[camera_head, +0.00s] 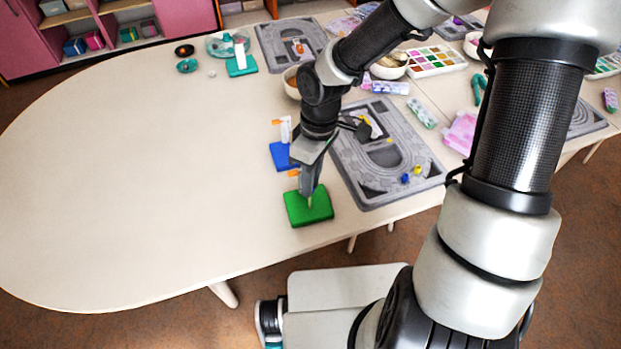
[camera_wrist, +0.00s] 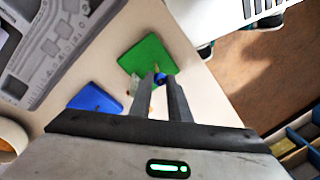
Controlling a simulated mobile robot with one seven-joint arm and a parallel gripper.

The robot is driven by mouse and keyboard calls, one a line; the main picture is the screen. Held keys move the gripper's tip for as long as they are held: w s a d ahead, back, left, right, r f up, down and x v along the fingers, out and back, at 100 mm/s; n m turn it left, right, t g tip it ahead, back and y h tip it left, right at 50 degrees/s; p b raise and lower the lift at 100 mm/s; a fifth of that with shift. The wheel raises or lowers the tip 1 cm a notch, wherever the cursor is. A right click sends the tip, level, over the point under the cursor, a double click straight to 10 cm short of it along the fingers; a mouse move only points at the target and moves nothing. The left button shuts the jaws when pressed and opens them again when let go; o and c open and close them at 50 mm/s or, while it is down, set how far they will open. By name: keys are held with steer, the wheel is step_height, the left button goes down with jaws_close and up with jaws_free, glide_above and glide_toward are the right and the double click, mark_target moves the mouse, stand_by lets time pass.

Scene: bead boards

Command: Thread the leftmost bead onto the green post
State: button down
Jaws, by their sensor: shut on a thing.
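The green board (camera_head: 296,212) lies near the table's front edge, and it also shows in the wrist view (camera_wrist: 148,54). My gripper (camera_head: 309,194) is over the green board, fingers pointing down. In the wrist view its fingertips (camera_wrist: 160,78) are shut on a small dark blue bead (camera_wrist: 160,77), mostly hidden between them. A thin tan post (camera_wrist: 156,68) shows just past the fingertips. I cannot tell whether the bead is around the post or only above it. A blue bead (camera_head: 405,178) and a yellow bead (camera_head: 417,169) sit on the grey track tray (camera_head: 372,190).
A teal board (camera_head: 242,66) is farther back. Bowls and a paint tray (camera_head: 435,61) lie at the back right. The table's left side is clear.

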steer(key=shift+f, duration=0.15)
steer(key=c, duration=1.6)
jaws_free()
steer(key=r+p, duration=0.1)
steer(key=r, duration=0.4)
steer(key=w+d+r+p, duration=0.1)
steer(key=r+p, duration=0.1)
steer(key=r, duration=0.4)
steer(key=r+p, duration=0.2)
steer(key=r, duration=0.4)
steer(key=shift+w+d+r, duration=0.15)
steer(key=shift+w+d, duration=0.15)
steer(key=shift+w, duration=0.05)
